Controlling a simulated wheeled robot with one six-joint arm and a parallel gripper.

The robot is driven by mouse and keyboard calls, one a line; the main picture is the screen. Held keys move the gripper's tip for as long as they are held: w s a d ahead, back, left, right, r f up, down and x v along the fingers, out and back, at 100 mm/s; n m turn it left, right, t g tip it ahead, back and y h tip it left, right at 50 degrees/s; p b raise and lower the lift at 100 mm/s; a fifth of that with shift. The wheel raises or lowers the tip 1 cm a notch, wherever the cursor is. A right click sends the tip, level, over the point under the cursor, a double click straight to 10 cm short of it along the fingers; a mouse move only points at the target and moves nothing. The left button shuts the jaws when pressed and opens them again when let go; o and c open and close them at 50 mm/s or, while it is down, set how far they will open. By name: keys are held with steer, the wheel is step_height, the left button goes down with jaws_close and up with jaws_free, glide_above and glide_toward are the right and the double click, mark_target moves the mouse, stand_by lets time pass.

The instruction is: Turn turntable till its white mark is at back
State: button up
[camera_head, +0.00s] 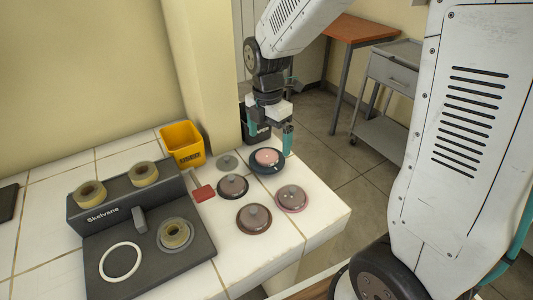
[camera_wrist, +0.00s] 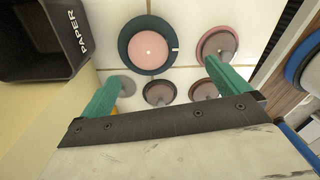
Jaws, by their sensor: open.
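The turntable (camera_head: 266,167) is a dark blue-grey round plate with a pink disc (camera_head: 267,157) at its centre. It stands on the white tiled counter near the back edge. In the wrist view the turntable (camera_wrist: 127,49) lies at the top middle. Its white mark (camera_wrist: 175,49) is on the right of the rim there, on the side towards the pink-rimmed lidded dish. My gripper (camera_head: 271,138) is open and empty above the turntable's far side. Both teal fingers show in the wrist view (camera_wrist: 162,82), apart from the plate in the picture.
Lidded dishes (camera_head: 232,186), (camera_head: 253,217) and a pink-rimmed one (camera_head: 291,198) stand close in front. A grey disc (camera_head: 228,162), red piece (camera_head: 203,193) and yellow bin (camera_head: 182,144) are left. A black PAPER bin (camera_wrist: 40,40) stands behind. A dark Skelvane device (camera_head: 140,240) fills the left.

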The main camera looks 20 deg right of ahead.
mark_target(266, 155)
steer(key=shift+w+r+n, duration=0.25)
steer(key=shift+w+n, duration=0.25)
steer(key=shift+n, duration=0.5)
steer(key=shift+w+n+t, duration=0.2)
steer(key=shift+n+t, duration=0.1)
steer(key=shift+n, duration=0.6)
step_height(266, 155, down, 8)
steer(key=shift+r, duration=0.1)
steer(key=c, duration=0.7)
